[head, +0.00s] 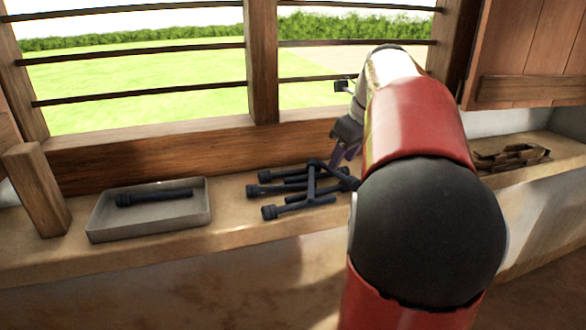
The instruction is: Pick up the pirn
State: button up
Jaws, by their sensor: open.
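Several dark pirns (297,203) lie in a loose group on the window ledge, some crossing over others. Another dark pirn (160,197) lies in a shallow grey tray (150,221) to the left of the group. My gripper (340,165) points down at the right end of the group, close above the pirns. It is open. My own red arm hides the right side of the group and part of the gripper. I cannot tell whether the fingers touch a pirn.
The stone ledge (235,226) runs along the barred window, with a bare gap between tray and pirns. A wooden post (37,188) stands at the left. A brown strap-like object (512,157) lies on the ledge at the right. A wooden shutter (528,55) hangs above it.

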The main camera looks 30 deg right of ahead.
aim_at(335, 173)
jog(key=d+m, duration=0.3)
jog(key=shift+w+r, duration=0.3)
jog(key=shift+w, duration=0.1)
jog(key=shift+w+d+f+m, duration=0.1)
jog(key=shift+f+m, duration=0.05)
jog(key=shift+m, duration=0.15)
jog(key=b+x, duration=0.1)
jog(key=x, duration=0.6)
jog(key=shift+w+d+f, duration=0.1)
jog(key=shift+w+f, duration=0.05)
jog(key=shift+f, duration=0.05)
grip_shut()
jog(key=shift+r, duration=0.1)
